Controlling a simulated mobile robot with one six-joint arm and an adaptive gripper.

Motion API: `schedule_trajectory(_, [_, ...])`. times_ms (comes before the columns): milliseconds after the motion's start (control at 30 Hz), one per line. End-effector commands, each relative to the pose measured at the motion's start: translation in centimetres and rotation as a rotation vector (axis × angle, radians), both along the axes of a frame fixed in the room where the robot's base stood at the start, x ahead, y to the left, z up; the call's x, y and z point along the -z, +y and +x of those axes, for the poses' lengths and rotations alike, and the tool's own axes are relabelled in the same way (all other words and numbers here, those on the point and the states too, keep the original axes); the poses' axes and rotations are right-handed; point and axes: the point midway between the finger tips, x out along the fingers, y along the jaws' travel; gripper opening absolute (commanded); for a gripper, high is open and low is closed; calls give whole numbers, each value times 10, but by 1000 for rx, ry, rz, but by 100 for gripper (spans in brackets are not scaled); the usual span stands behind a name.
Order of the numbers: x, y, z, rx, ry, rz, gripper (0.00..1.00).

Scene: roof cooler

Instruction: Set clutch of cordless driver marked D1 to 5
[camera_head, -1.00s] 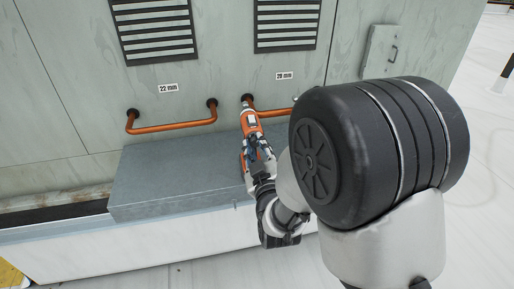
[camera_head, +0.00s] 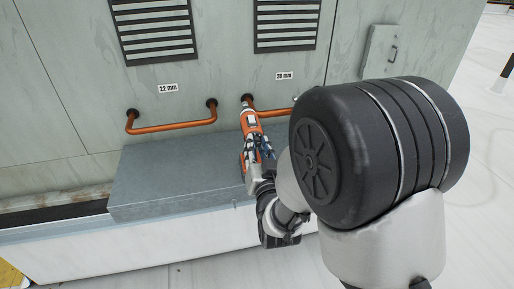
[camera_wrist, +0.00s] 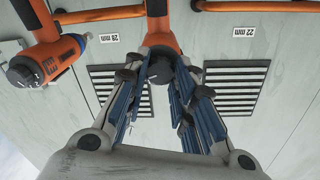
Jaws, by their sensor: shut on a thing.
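An orange cordless driver (camera_head: 250,124) stands at the right part of the grey ledge in the head view. In the wrist view the orange driver (camera_wrist: 163,42) is at top centre, its round black end (camera_wrist: 161,69) towards me. My gripper (camera_head: 262,151), in the wrist view (camera_wrist: 160,88), has its blue-padded fingers closed in on both sides of this black end. I cannot tell whether that part is the clutch ring. A second orange driver (camera_wrist: 48,58) with a black end and grey-blue tip is at left in the wrist view. No D1 mark or clutch number is readable.
Copper pipes (camera_head: 168,128) stick out from the grey wall above the metal ledge (camera_head: 150,185), under louvred vents (camera_head: 152,30). A 22 mm label (camera_head: 168,88) is on the wall. The ledge's left part is clear. My arm hides the area to the right.

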Motion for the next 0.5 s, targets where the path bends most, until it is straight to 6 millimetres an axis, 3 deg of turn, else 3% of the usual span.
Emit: schedule_trajectory(500, [-1, 0, 0, 0, 18, 94, 0])
